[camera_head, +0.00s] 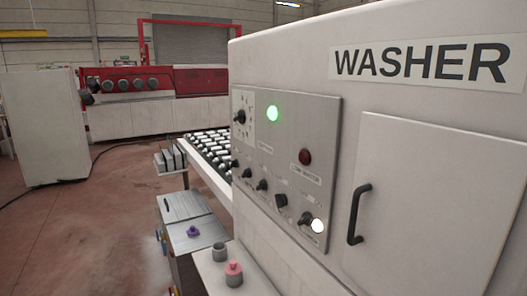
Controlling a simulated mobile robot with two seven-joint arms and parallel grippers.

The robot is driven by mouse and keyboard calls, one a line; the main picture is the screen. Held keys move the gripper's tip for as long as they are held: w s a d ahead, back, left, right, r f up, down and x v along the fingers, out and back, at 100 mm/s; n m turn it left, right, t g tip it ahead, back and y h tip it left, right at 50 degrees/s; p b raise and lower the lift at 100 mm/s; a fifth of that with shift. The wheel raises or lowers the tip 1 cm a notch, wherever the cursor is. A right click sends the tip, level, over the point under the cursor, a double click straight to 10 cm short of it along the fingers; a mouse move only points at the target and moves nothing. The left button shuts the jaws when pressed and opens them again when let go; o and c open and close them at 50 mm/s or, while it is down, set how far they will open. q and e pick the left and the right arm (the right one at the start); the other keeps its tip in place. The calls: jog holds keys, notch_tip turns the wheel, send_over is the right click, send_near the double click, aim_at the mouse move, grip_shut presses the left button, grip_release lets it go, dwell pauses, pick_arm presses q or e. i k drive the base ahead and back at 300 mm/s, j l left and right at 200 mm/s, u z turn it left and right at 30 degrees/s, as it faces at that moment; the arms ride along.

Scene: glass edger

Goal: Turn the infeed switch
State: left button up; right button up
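A grey control panel (285,150) is set in the front of the white washer (300,60). A row of small black switches runs along its lower part, including one switch (262,185) near the middle and another (306,219) at the right end. A larger black rotary knob (240,117) sits at the panel's upper left. The labels are too small to read, so I cannot tell which switch is the infeed one. A green lamp (273,113) glows, a red lamp (305,157) looks dark, and a white lamp (318,226) is lit. Neither gripper shows.
The washer door has a black handle (357,214). A roller conveyor (215,150) lies left of the panel. Below stand a grey cart (190,232) and a ledge with a grey cup (219,252) and a pink-topped item (233,273). Reddish floor (90,235) is open at left.

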aim_at(235, 164)
jog(key=i+j, duration=0.25)
jog(key=j, duration=0.15)
jog(key=i+j, duration=0.25)
jog(key=j, duration=0.15)
jog(key=i+j+u, duration=0.1)
jog(key=i+j, duration=0.15)
jog(key=j, duration=0.15)
